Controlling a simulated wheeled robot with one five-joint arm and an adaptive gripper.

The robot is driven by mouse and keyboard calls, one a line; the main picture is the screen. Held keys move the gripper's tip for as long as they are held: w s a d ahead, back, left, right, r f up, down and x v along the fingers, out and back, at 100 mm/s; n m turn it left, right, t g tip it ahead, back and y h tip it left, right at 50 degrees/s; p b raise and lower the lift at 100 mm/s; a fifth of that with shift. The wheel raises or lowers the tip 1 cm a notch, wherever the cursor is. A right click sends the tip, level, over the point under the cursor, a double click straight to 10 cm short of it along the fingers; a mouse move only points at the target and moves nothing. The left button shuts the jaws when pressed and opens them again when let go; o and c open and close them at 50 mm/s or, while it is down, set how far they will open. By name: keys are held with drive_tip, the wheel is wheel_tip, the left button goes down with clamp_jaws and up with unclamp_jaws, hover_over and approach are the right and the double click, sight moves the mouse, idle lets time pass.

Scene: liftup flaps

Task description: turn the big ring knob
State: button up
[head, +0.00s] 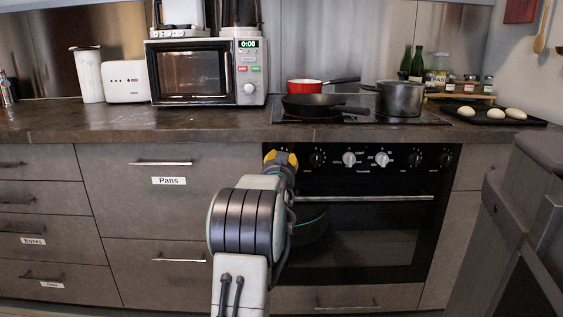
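The oven (350,245) has a black control panel (365,172) with a row of knobs. Two large pale knobs, the left one (349,158) and the right one (382,158), sit near the middle. Smaller dark knobs, one left (317,159) and one right (415,159) of them, are also in the row. I cannot tell which is the big ring knob. My gripper (281,158), with yellow and black parts, is at the panel's left end, left of the visible knobs. My arm hides its fingertips, any contact and whatever is behind it.
The oven handle (365,198) runs below the panel. A black pan (315,106), a red pan (308,86) and a dark pot (398,98) stand on the hob above. A microwave (205,72) stands left on the counter. A dark grey structure (515,220) fills the right foreground.

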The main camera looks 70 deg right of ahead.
drive_tip(key=shift+c, duration=0.5)
clamp_jaws()
drive_tip(key=shift+w+r+m, duration=0.1)
drive_tip(key=shift+r+m, duration=0.05)
drive_tip(key=shift+m, duration=2.65)
drive_tip(key=o, duration=1.2)
unclamp_jaws()
drive_tip(key=shift+a, duration=0.1)
